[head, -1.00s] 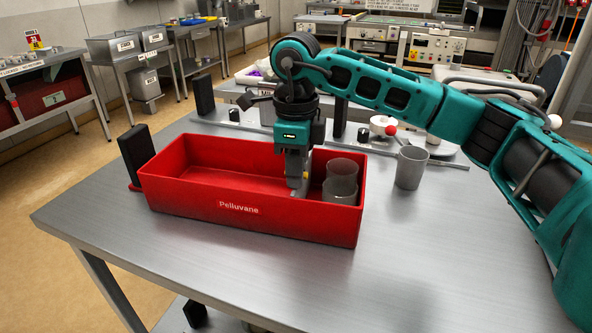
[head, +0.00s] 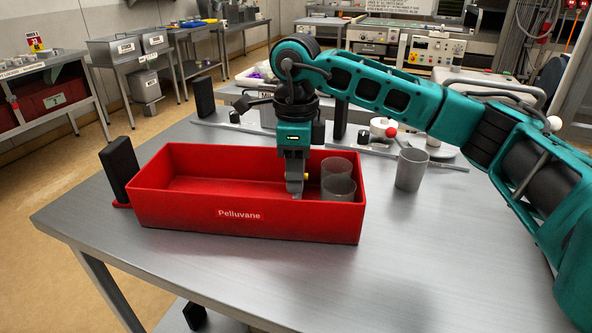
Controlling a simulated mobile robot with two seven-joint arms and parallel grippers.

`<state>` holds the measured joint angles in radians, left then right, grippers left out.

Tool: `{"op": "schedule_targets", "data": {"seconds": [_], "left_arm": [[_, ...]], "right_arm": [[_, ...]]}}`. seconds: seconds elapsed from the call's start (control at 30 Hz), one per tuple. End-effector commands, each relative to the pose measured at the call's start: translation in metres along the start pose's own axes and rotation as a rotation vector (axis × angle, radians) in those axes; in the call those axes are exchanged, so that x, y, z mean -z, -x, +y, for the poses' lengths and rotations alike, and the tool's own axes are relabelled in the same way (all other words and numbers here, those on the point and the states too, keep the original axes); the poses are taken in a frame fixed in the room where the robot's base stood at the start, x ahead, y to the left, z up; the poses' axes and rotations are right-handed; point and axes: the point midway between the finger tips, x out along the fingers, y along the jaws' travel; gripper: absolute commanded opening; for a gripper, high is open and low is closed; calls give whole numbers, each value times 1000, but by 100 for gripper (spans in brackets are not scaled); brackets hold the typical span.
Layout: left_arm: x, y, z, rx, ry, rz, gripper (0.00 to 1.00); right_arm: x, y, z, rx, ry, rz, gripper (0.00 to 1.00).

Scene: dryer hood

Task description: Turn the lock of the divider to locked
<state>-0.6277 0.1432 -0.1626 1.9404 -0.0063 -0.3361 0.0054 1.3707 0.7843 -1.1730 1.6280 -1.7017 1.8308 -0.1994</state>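A long red bin (head: 160,212) labelled "Pelluvane" stands on the metal table. My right gripper (head: 294,188) reaches down into it, right of its middle, fingers pointing down. The fingers show edge-on, so I cannot tell whether they are open or shut on anything. A small yellow part (head: 306,177) shows just right of the fingers; it may belong to the lock. The divider cannot be made out clearly, and the lock's setting cannot be read. My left gripper is not in view.
Grey cups (head: 338,186) stand in the bin's right end. Another grey cup (head: 411,169) stands on the table (head: 430,260) to the right. A black upright block (head: 119,170) stands at the bin's left end. The front of the table is clear.

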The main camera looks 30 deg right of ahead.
Motion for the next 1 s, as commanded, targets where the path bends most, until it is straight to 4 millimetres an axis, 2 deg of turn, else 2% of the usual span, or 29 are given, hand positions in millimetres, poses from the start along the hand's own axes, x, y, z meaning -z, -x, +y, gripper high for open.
{"op": "schedule_targets", "data": {"seconds": [0.1,0.33,0.47,0.57,0.9,1.0], "left_arm": [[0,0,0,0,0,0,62],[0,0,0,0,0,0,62],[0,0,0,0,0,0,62],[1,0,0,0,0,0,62],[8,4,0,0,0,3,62],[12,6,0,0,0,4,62]], "right_arm": [[0,0,0,0,-1,0,42],[0,0,0,0,-2,0,42],[0,11,-1,2,-2,-2,42],[-1,27,0,2,-2,-3,42],[0,103,0,4,-2,-2,42],[0,118,0,3,-2,0,42]]}}
